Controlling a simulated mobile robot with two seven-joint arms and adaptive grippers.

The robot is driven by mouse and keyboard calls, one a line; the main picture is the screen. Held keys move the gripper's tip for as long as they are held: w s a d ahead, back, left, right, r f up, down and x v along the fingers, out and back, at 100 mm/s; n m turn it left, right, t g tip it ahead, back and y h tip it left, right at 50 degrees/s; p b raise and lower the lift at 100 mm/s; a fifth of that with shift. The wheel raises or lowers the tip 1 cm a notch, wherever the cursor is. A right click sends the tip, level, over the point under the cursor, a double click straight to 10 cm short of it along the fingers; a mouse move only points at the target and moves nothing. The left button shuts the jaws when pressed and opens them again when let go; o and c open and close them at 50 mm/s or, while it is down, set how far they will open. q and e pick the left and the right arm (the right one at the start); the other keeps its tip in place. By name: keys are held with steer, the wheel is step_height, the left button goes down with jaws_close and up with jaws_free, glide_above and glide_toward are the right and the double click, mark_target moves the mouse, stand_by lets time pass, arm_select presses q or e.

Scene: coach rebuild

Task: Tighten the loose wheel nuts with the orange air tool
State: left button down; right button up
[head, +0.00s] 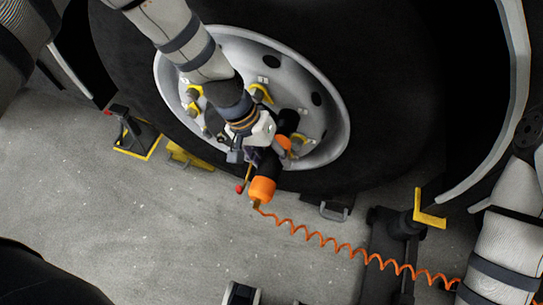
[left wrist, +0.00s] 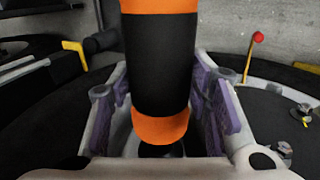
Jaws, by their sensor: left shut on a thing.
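The orange and black air tool (head: 262,188) is in front of the lower part of the wheel (head: 325,90), with its orange end toward the floor. My left gripper (head: 258,150) is shut on it. In the left wrist view the tool (left wrist: 160,65) sits between the purple pads of my left gripper (left wrist: 168,125). Wheel nuts with yellow pointers show on the rim: one at the upper left (head: 194,93), one at the top (head: 262,94) and one at the right (head: 303,140). My arm and the tool hide part of the hub. The tool's nose contact is unclear. My right gripper is out of view.
An orange coiled hose (head: 340,247) runs from the tool to the lower right. A black stand with a yellow base (head: 135,140) is left of the tyre. A black jack with a yellow bracket (head: 400,222) stands at the right.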

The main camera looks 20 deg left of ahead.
mark_target(258, 183)
arm_select(q)
steer(key=shift+w+r, duration=0.15)
steer(key=shift+w, duration=0.2)
steer(key=shift+s+p, duration=0.45)
steer(key=shift+s, duration=0.65)
steer(key=shift+s+a+p, duration=0.1)
steer(key=shift+s+p, duration=0.65)
steer(key=shift+s, duration=2.15)
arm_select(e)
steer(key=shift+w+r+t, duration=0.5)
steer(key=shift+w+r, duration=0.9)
